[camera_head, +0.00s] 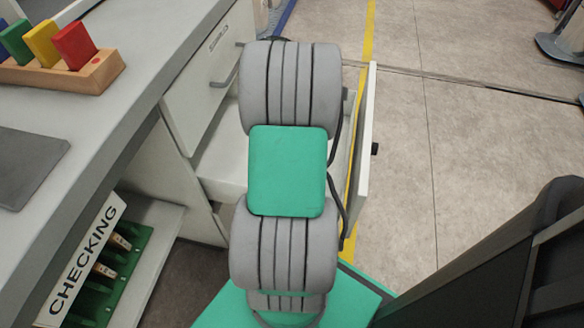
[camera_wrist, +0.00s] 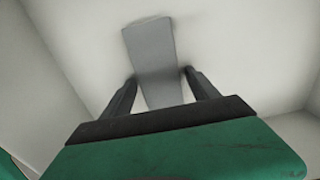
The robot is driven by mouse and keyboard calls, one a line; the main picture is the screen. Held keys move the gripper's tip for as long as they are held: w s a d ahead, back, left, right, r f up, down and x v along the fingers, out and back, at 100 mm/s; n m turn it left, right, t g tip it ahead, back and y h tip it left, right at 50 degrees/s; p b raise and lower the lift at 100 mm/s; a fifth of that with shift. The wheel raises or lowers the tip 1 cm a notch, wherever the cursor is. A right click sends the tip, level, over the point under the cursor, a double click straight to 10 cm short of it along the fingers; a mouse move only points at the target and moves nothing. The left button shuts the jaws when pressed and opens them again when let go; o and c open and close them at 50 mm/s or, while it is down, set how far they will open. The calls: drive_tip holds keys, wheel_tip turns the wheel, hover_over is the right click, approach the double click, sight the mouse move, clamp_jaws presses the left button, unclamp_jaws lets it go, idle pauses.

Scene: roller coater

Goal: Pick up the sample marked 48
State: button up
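A flat grey strip-shaped piece (camera_wrist: 150,50) lies on the pale floor of what looks like the open drawer in the wrist view. No number 48 can be read on it. My gripper (camera_wrist: 159,80) points at it with its two dark fingers apart, one on each side of the strip's near part. I cannot tell whether the fingers touch it. In the head view my own arm covers the drawer's inside, so the gripper and the strip are hidden there.
An open white drawer (camera_head: 366,140) extends from the cabinet under the grey counter (camera_head: 150,50). A wooden rack (camera_head: 70,76) with green, yellow and red plates stands on the counter. A CHECKING shelf (camera_head: 85,262) is lower left.

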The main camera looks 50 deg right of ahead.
drive_tip(key=c, duration=1.2)
